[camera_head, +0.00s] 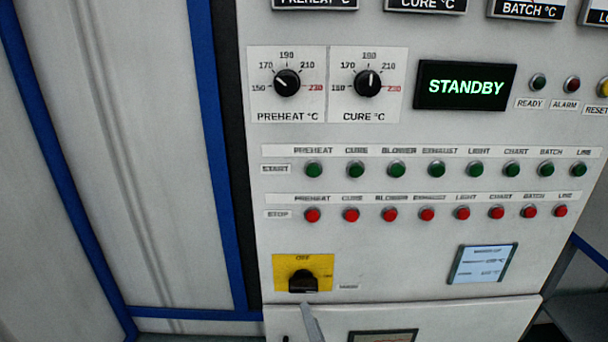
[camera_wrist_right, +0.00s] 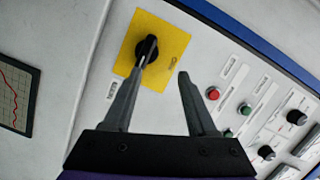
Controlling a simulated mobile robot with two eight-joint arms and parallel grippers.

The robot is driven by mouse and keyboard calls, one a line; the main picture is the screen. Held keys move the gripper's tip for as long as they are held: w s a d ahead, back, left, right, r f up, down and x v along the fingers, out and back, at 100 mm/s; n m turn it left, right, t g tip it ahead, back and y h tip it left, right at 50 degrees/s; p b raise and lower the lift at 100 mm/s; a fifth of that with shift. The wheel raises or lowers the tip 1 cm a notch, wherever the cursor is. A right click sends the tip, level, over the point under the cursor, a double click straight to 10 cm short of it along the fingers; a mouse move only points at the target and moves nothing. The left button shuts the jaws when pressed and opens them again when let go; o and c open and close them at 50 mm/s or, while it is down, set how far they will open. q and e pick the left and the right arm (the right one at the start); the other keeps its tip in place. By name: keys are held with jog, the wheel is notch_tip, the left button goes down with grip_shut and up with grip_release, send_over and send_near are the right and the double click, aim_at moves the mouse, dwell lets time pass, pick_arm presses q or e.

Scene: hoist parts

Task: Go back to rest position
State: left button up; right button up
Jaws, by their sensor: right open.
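My right gripper (camera_wrist_right: 163,68) is open in the right wrist view, its two grey fingers spread apart. The tip of its left finger lines up with the lower end of the black rotary switch (camera_wrist_right: 147,47); I cannot tell whether they touch. The left gripper is not in view.
The control panel (camera_head: 420,235) fills the middle and right, with green start buttons (camera_head: 437,169), red stop buttons (camera_head: 427,214), two temperature dials (camera_head: 287,83) and a display (camera_head: 465,86) reading STANDBY. A blue-framed pale wall (camera_head: 150,150) is at left.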

pick_arm(q)
notch_tip(320, 180, up, 9)
jog(key=w+p, duration=0.1)
jog(key=p, duration=0.5)
jog(key=shift+w+f, duration=0.15)
jog(key=shift+w, duration=0.2)
pick_arm(e)
jog(key=s+d+f+n+g+h, duration=0.2)
jog(key=s+d+n+g, duration=0.3)
jog(key=s+d, duration=0.3)
jog(key=s+d+f+n+g+h, duration=0.2)
jog(key=s+d+f+n+g, duration=0.1)
jog(key=s+d+n+g, duration=0.3)
jog(key=s+d, duration=0.2)
jog(key=s, duration=0.1)
jog(key=shift+s, duration=0.35)
